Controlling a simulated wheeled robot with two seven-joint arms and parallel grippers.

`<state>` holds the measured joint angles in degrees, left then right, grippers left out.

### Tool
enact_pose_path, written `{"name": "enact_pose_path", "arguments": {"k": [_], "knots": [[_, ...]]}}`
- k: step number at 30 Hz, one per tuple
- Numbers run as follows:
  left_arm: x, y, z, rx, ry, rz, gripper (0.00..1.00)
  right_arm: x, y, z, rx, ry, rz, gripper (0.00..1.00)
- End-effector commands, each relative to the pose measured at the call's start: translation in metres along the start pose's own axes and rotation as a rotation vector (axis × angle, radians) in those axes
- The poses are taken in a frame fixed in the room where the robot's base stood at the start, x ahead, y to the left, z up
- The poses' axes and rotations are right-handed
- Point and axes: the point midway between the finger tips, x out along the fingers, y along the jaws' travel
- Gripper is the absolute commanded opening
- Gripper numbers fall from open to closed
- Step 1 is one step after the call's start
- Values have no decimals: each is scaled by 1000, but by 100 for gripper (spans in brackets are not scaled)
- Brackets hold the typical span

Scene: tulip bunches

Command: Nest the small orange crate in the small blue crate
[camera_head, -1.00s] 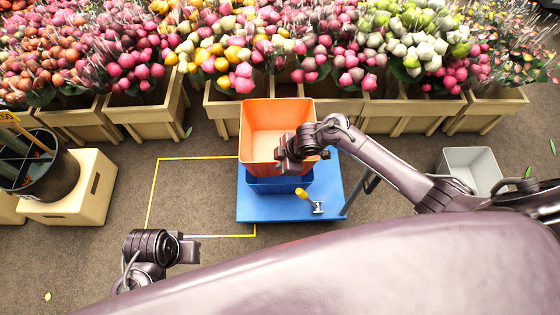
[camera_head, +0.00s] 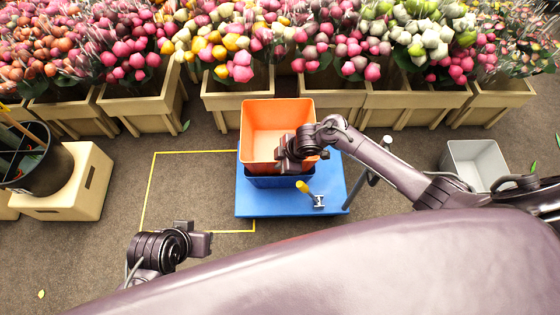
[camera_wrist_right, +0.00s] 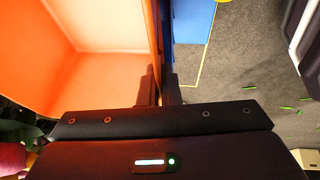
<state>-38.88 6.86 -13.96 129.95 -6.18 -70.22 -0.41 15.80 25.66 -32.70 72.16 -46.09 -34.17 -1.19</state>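The small orange crate (camera_head: 262,115) is upright and empty in the head view. It covers most of the small blue crate (camera_head: 282,182), whose front wall shows just below it. I cannot tell how far the orange base is inside the blue crate. My right gripper (camera_head: 284,157) is at the orange crate's right front wall. In the right wrist view the fingers (camera_wrist_right: 160,88) are closed around the orange wall (camera_wrist_right: 156,40). My left gripper (camera_head: 200,240) is away at the lower left, with nothing seen in it; its finger gap is unclear.
The blue crate stands on a blue platform (camera_head: 250,203) with a yellow-handled tool (camera_head: 310,193) at its front. A yellow floor outline (camera_head: 150,180) lies left. A grey crate (camera_head: 475,160) stands right. Wooden tulip boxes (camera_head: 235,105) line the back.

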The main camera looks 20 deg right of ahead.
Motion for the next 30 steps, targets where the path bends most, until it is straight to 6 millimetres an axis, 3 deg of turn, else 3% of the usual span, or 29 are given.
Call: {"name": "enact_pose_path", "arguments": {"k": [8, 15, 20, 27, 30], "knots": [[0, 0, -1, 1, 4, 1, 36, -1, 2, -2, -2, 3, 4, 0], [0, 0, -1, 1, 4, 1, 36, 0, 1, -1, -1, 2, 2, 29], [0, 0, -1, 1, 3, 1, 36, 0, 0, 0, -1, 1, 1, 29], [0, 0, 0, 1, 3, 1, 36, 1, -1, 1, 0, -1, -2, 58], [0, 0, 0, 1, 3, 1, 36, 1, -1, 0, 0, -1, -1, 58]]}}
